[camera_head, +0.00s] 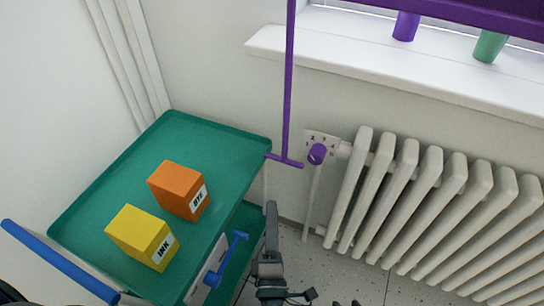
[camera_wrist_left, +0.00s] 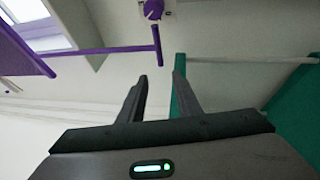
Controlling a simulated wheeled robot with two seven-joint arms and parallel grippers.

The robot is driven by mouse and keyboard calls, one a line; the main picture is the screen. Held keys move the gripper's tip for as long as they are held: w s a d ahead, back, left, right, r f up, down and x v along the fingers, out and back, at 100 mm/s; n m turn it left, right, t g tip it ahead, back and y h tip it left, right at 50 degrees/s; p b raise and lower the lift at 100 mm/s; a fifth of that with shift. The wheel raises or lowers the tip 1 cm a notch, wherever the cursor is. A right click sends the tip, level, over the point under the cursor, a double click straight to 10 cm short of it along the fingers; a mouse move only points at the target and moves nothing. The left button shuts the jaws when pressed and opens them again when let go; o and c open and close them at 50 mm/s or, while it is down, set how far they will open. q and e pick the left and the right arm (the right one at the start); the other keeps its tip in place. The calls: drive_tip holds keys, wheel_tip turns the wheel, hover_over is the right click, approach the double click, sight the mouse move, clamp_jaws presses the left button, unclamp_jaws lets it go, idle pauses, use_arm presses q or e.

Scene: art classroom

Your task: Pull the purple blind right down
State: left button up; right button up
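The purple blind (camera_head: 480,14) hangs at the top right; its lower edge is above the window sill. A long purple rod (camera_head: 289,80) hangs down and ends in a purple crossbar (camera_head: 285,160) near the trolley's corner. In the left wrist view the crossbar (camera_wrist_left: 157,45) lies just beyond my fingertips, with the rod (camera_wrist_left: 100,50) and part of the blind (camera_wrist_left: 22,45) to the left. My left gripper (camera_head: 271,207) is below the crossbar, apart from it; its fingers (camera_wrist_left: 160,78) are open and empty. Only dark tips of my right gripper (camera_head: 345,303) show at the bottom edge.
A green trolley (camera_head: 225,150) stands left, carrying an orange box (camera_head: 178,190) and a yellow box (camera_head: 142,237). A white radiator (camera_head: 430,200) with a purple valve knob (camera_head: 317,153) is right of the crossbar. A purple cup (camera_head: 405,26) and green cup (camera_head: 489,46) stand on the sill (camera_head: 360,45).

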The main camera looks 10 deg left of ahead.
sight(273, 155)
use_arm(q)
drive_tip(key=p+x, duration=0.1)
drive_tip(key=x, duration=1.6)
clamp_jaws()
